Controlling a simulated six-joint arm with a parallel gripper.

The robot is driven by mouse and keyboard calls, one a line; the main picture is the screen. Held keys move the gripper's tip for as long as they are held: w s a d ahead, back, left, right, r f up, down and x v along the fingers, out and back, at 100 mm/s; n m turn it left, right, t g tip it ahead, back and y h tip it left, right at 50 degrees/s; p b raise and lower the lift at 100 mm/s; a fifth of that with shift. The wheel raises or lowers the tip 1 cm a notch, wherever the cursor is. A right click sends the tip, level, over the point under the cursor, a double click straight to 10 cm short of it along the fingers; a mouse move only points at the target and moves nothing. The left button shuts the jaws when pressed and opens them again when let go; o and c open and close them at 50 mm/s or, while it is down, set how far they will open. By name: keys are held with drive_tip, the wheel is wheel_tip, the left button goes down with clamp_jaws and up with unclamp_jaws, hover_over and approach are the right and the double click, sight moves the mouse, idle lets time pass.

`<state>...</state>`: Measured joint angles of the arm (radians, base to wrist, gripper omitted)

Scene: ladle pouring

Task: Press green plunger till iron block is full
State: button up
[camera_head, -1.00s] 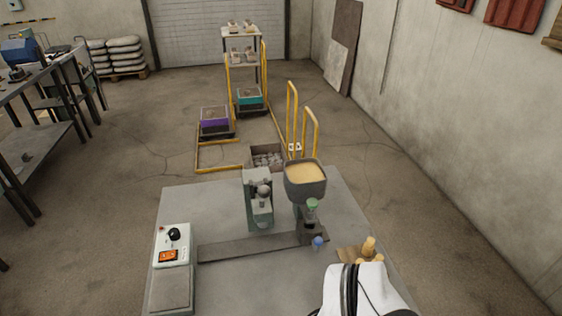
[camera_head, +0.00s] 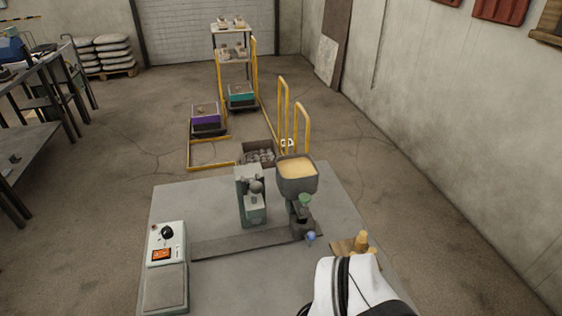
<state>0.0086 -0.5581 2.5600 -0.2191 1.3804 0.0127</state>
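A green knob (camera_head: 305,200), which looks like the plunger, sits just below a grey hopper (camera_head: 297,184) full of pale yellow grain-like material. Beneath the knob is a dark metal block or base (camera_head: 302,229) on the table. I take it for the iron block, but it is small and I cannot see inside it or how full it is. A white arm link of mine with black cables fills the bottom right, to the right of and nearer than the block. My gripper's fingers do not show, so I cannot tell what they hold.
The grey table (camera_head: 215,285) carries a green-grey press-like device (camera_head: 250,196), a dark flat rail (camera_head: 240,244), a white control box (camera_head: 165,243) with a black knob, a small blue knob (camera_head: 311,238) and tan wooden pieces (camera_head: 360,242). The front middle of the table is clear.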

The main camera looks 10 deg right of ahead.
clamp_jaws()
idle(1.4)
